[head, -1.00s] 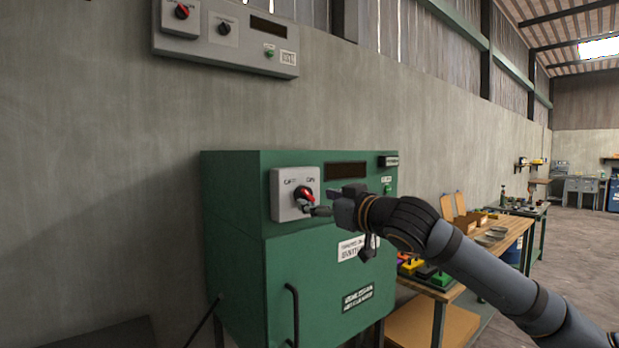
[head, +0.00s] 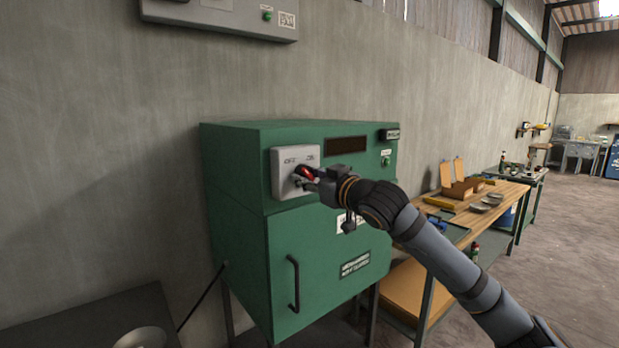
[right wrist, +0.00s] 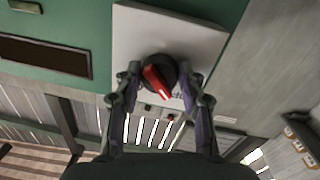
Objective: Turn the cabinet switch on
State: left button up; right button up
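The green cabinet (head: 235,170) stands against the wall in the head view. Its switch is a red and black knob (head: 304,171) on a pale plate (head: 284,160) marked OFF at left and ON at right. In the right wrist view the red bar of the knob (right wrist: 157,80) lies slanted on its black round base. My right gripper (right wrist: 162,78) is open, with one finger on each side of the knob. Narrow gaps seem to show between the fingers and the knob. In the head view the gripper (head: 309,180) partly hides the knob. My left gripper is not in view.
A grey control box (head: 225,15) hangs on the wall above. A wooden workbench (head: 490,213) with trays and bowls stands right of the cabinet. A dark table (head: 75,325) with a metal bowl (head: 140,338) is at lower left. Open floor lies at right.

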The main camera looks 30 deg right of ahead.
jog(key=c, duration=0.5)
jog(key=shift+m, duration=0.3)
jog(key=m+b, duration=0.1)
jog(key=m, duration=0.2)
jog(key=shift+m, duration=0.3)
jog(key=m+b, duration=0.1)
jog(key=m, duration=0.2)
jog(key=shift+a+m+g+b, duration=0.1)
jog(key=shift+m+g+b, duration=0.2)
jog(key=shift+b, duration=0.05)
jog(key=m+y+b, duration=0.1)
jog(key=m+b, duration=0.1)
jog(key=m, duration=0.3)
jog(key=shift+r, duration=0.15)
jog(key=shift+r+m+b, duration=0.15)
jog(key=shift+m+b, duration=0.75)
jog(key=shift+m, duration=1.2)
